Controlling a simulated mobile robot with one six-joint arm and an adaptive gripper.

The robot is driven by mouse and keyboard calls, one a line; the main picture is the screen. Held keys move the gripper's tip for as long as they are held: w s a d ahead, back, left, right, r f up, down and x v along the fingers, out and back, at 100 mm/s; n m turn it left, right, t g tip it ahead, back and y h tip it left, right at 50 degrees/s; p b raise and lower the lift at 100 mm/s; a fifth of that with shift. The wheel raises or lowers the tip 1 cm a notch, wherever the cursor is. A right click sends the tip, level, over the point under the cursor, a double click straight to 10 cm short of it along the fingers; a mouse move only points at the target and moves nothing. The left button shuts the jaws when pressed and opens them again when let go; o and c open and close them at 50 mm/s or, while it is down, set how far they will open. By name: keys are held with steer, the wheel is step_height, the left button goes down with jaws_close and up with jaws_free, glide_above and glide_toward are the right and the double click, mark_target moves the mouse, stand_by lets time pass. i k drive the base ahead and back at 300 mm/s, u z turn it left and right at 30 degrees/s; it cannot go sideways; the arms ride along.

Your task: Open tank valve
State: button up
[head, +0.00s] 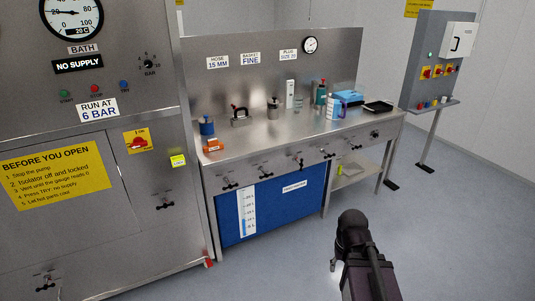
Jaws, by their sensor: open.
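The blue tank (278,213) with a white level scale (246,211) sits under the steel bench. Several dark valve handles line the bench front above it: one at the left (227,185), one beside it (265,174), one in the middle (301,163) and one farther right (328,154). Their labels are too small to read, so I cannot tell which is the tank valve. My gripper (333,265) is open at the lower right, mostly hidden by my dark wrist. It is apart from the bench and valves, with nothing seen in it.
A steel cabinet (82,126) with gauge, buttons, red isolator (138,142) and more valves (164,204) fills the left. Bottles, a blue box (348,97) and a black tray (378,106) stand on the bench. A grey panel stand (432,60) is at right. Floor (460,220) is clear there.

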mark_target(266, 175)
steer(key=u, duration=0.25)
steer(key=i, duration=1.05)
steer(key=u, duration=0.25)
